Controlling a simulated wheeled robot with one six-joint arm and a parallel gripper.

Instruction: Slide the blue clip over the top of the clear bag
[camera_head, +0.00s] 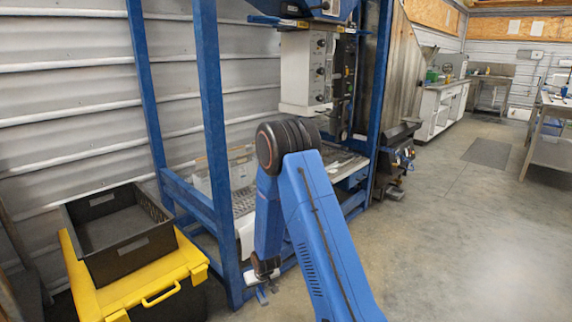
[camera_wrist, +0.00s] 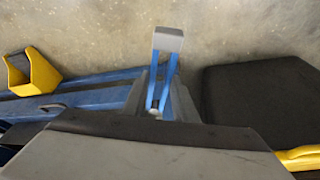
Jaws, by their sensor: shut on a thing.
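In the wrist view my gripper (camera_wrist: 160,100) is shut on the blue clip (camera_wrist: 172,68). The clip shows as two narrow blue strips reaching away from the dark fingers, with a pale grey block at their far end. In the head view my gripper (camera_head: 262,276) hangs low below my blue arm, beside the blue frame's front post; the clip is too small there to make out clearly. I cannot identify the clear bag for certain in either view. A see-through container or bag (camera_head: 240,165) stands inside the frame, partly behind my arm.
The blue steel frame (camera_head: 212,130) stands close to my arm. A black crate (camera_head: 118,250) sits on a yellow-lidded bin (camera_head: 150,285) to the left. In the wrist view a yellow holder (camera_wrist: 40,72) is at upper left. Concrete floor (camera_head: 470,230) is open at right.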

